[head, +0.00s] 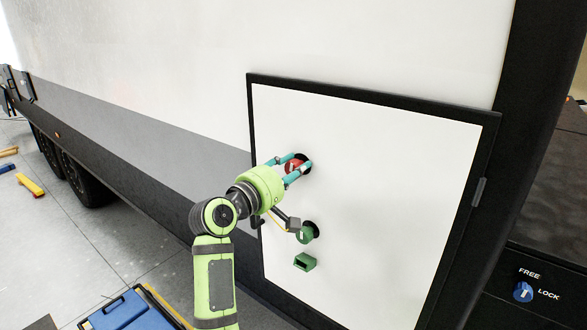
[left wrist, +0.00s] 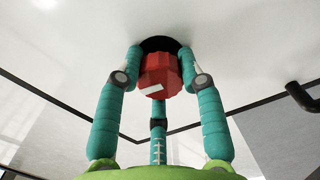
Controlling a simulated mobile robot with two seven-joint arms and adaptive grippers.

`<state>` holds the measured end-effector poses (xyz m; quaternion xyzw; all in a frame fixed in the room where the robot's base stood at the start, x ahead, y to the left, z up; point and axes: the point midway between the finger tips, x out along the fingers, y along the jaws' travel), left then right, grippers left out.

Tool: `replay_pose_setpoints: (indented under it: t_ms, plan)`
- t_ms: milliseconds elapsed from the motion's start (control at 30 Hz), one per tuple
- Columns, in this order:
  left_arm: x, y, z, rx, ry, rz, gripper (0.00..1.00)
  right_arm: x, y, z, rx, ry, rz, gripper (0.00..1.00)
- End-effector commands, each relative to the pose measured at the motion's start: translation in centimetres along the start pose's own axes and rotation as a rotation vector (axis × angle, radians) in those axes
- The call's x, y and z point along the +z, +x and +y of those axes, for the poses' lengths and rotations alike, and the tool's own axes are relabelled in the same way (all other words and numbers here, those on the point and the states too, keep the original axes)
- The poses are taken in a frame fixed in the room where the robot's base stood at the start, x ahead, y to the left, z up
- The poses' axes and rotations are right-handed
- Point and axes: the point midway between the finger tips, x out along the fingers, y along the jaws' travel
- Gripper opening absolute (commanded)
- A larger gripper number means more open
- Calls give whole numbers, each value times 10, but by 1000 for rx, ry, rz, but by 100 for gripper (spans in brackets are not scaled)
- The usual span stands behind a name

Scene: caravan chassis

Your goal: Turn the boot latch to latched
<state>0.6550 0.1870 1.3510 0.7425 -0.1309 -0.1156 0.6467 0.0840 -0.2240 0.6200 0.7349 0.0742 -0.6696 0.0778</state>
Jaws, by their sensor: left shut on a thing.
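A red faceted knob (head: 295,167) with a white mark sits in a dark round recess on the white boot door (head: 390,200). No label shows beside it. My left gripper (head: 298,161) has its teal fingers closed around the knob's sides. In the left wrist view the red knob (left wrist: 160,73) sits between the fingers of my left gripper (left wrist: 160,58), with a third finger below. Its white mark lies nearly crosswise, slightly tilted, on the near face. The fingers partly hide the knob in the head view. My right gripper is out of view.
Below on the door are a green round knob (head: 307,232) and a green block (head: 305,262). A blue knob (head: 523,292) marked FREE and LOCK sits at lower right. A black frame (head: 375,97) edges the door. A blue case (head: 125,312) lies on the floor (head: 75,225).

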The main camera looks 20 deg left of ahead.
Motion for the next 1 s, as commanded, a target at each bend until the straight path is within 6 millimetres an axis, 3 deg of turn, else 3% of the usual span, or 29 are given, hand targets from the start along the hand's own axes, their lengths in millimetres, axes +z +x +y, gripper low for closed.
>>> replay_pose_setpoints:
  t_ms: [300, 867, 900, 933, 1000]
  plan:
    - [-5, -1, 5, 14, -123, 13, 6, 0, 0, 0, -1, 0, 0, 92]
    - [-5, -1, 4, 12, -148, 13, 6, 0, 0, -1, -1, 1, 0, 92]
    - [-5, -1, 4, 12, -148, 13, 50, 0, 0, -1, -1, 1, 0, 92]
    - [-5, -1, 4, 12, -148, 13, 62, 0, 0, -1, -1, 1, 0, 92]
    - [-4, -1, 3, 10, -148, 11, 62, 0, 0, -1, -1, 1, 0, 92]
